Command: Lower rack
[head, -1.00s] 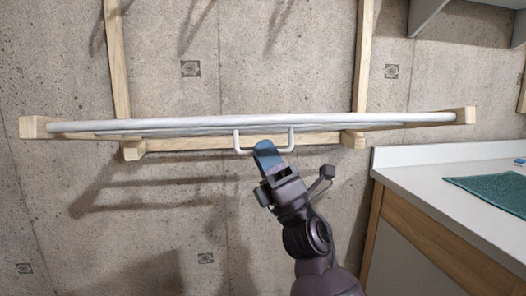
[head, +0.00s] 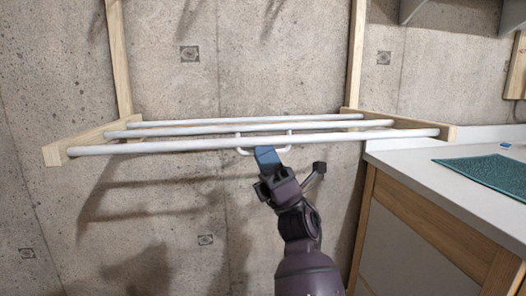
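The rack (head: 105,150) is fixed to the wall, with light wooden side arms and several white bars. Its frame juts out from two upright wooden posts, and I see the bars from slightly above. A white U-shaped handle (head: 283,150) hangs below the bars near the middle. My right gripper (head: 266,157), with blue fingertips, reaches up from below to the handle. Its fingers look closed together on the handle's lower bar, and the fingertips hide part of that bar. My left gripper is not in view.
A white countertop (head: 415,165) with wooden cabinet fronts stands close at the right, beside the rack's right end. A green textured mat (head: 490,175) lies on it. Bare concrete wall (head: 130,230) is behind and below the rack. A shelf (head: 420,8) is at the upper right.

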